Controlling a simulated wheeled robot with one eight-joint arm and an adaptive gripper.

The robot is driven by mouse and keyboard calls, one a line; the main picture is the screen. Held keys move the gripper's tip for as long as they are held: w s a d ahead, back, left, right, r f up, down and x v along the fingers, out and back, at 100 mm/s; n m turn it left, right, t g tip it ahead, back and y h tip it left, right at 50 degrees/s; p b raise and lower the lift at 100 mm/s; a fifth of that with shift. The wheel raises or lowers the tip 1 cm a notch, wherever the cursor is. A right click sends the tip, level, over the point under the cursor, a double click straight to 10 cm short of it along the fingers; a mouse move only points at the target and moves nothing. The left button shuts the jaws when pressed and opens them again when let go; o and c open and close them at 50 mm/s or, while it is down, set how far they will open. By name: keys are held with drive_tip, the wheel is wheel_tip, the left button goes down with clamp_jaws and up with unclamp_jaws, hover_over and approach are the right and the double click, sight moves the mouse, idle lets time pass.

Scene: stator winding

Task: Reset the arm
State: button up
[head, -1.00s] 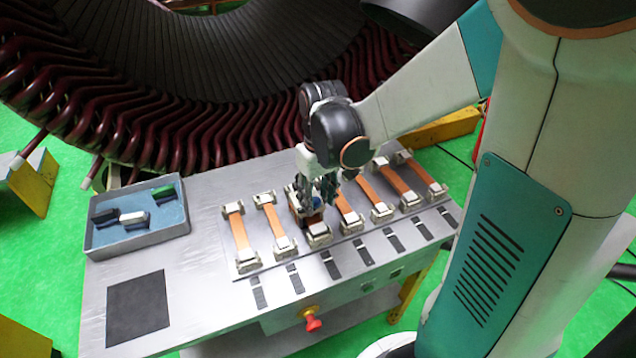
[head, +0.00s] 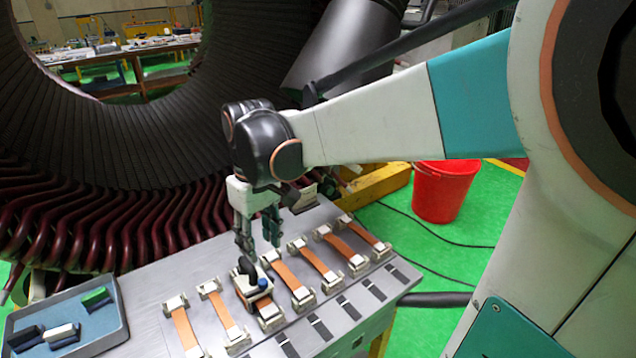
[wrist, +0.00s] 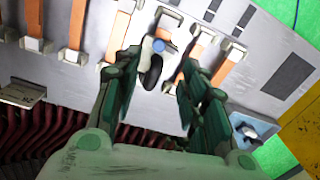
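My gripper (head: 258,242) hangs above the grey workbench (head: 150,320), pointing down, with its two fingers spread and nothing between them. The wrist view also shows the open green fingers (wrist: 162,85). Below the fingertips, a small white and black device with a blue part (head: 254,284) sits on one of the copper strips. In the wrist view this device (wrist: 158,58) shows beyond the fingers. Several copper strips (head: 292,279) lie in a row, with light metal blocks at their ends.
A blue-grey tray (head: 112,340) with green, white and dark blocks stands at the left. The large stator (head: 110,140) with dark red coil ends rises behind the bench. A red bucket (head: 443,190) stands on the green floor, near a yellow beam (head: 380,184).

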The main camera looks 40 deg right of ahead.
drive_tip(key=shift+s+a, duration=0.1)
drive_tip(key=shift+s, duration=0.1)
drive_tip(key=s+a+m+t+b, duration=0.1)
drive_tip(key=s+a+t, duration=0.3)
drive_tip(key=s+t, duration=0.3)
drive_tip(key=shift+s+a+r+h, duration=0.2)
drive_tip(key=shift+s+h, duration=0.1)
drive_tip(key=shift+s, duration=0.75)
drive_tip(key=shift+f, duration=0.1)
idle(1.4)
